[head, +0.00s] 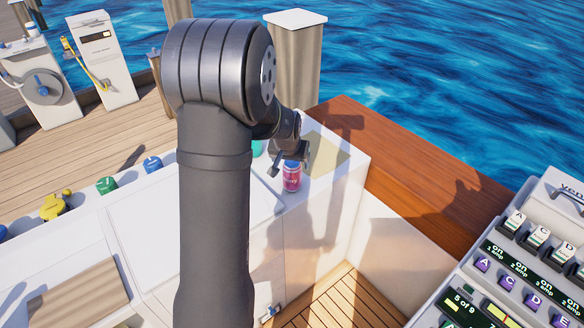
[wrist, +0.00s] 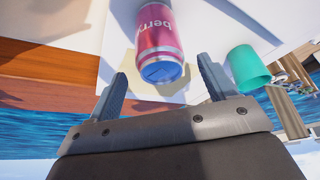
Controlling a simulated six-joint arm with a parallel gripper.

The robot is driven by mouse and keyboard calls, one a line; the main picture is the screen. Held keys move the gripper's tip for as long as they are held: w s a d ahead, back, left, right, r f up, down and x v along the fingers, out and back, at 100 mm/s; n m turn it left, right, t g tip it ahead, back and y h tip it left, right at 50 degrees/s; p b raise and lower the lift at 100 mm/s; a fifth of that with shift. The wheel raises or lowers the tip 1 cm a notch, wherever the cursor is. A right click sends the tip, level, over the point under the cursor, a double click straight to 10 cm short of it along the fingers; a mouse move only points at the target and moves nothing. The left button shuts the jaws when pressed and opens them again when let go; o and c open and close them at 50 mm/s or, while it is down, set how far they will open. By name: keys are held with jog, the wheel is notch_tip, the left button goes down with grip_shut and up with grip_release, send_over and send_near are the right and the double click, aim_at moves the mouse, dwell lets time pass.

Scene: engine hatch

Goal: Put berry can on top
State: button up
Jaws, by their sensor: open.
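The berry can (head: 291,177) is a pink-red can with a blue end, standing on the white hatch top in the head view. It also shows in the wrist view (wrist: 163,35), just ahead of the fingers and roughly between them. My gripper (head: 288,160) is just above and beside the can in the head view. In the wrist view my gripper (wrist: 163,85) has its two fingers spread wide apart, with nothing held between them. I cannot tell whether a finger touches the can. My arm hides part of the hatch top.
A teal cup (wrist: 248,68) stands close to the can. A beige square patch (head: 326,153) lies on the white top behind it. A brown wooden ledge (head: 420,185) runs along the right. A control panel (head: 520,265) is at the lower right. Several coloured caps line the left edge.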

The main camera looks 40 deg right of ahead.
aim_at(292, 163)
jog(key=v, duration=0.6)
jog(key=x, duration=1.2)
jog(key=shift+f, duration=0.35)
notch_tip(292, 163, up, 2)
jog(key=shift+r, duration=0.4)
jog(key=shift+o, duration=0.2)
